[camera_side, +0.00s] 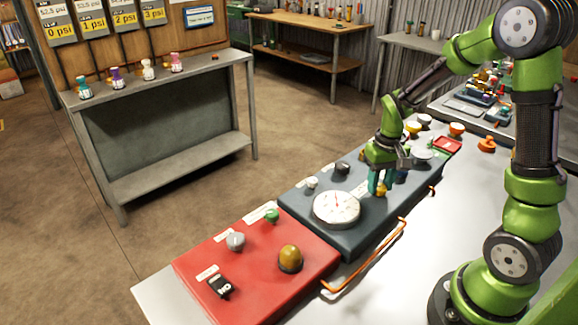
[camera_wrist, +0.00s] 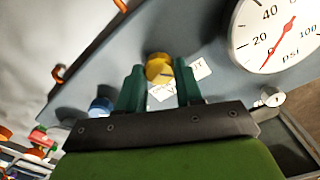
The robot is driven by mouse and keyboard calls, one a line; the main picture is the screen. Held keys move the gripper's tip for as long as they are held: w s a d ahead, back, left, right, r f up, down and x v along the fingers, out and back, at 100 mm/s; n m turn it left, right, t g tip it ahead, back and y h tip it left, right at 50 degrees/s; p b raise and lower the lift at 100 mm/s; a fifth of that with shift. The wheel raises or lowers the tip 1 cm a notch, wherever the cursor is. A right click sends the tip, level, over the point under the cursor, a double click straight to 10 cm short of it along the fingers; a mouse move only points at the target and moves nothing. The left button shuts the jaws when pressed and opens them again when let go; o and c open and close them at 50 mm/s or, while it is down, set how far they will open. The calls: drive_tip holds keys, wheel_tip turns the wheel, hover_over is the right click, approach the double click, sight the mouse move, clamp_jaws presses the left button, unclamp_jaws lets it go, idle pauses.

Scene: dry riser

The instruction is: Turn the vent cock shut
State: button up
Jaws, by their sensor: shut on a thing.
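My gripper (camera_side: 380,187) points down over the grey panel (camera_side: 352,240), just right of the round gauge (camera_side: 336,208). In the wrist view its two green fingers (camera_wrist: 160,82) stand on either side of a yellow knob (camera_wrist: 159,67), shut on it. A white label beside the knob is partly covered by the fingers; its visible letters seem to end in "NT", so the knob appears to be the vent cock. The gauge also shows in the wrist view (camera_wrist: 285,35), its red needle pointing below the 20 mark.
A blue knob (camera_wrist: 101,106) sits close beside one finger. A black knob (camera_side: 342,168) and a small white knob (camera_side: 312,183) stand behind the gauge. An orange rail (camera_side: 375,258) runs along the panel's front edge. A red panel (camera_side: 255,268) adjoins on the left.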

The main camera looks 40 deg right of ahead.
sight(380, 186)
idle(0.3)
drive_tip(key=o, duration=1)
drive_tip(key=shift+o, duration=0.2)
wheel_tip(380, 186, up, 17)
drive_tip(key=shift+w, duration=0.1)
drive_tip(key=s+a+t+y, duration=0.1)
drive_tip(key=s+a+t, duration=0.2)
drive_tip(key=a, duration=0.4)
drive_tip(key=s+a+r+n+t+y, duration=0.1)
drive_tip(key=s+a+t, duration=0.3)
drive_tip(key=a, duration=0.4)
drive_tip(key=shift+s+a+n, duration=0.2)
drive_tip(key=shift+s+n, duration=0.1)
drive_tip(key=shift+s, duration=0.1)
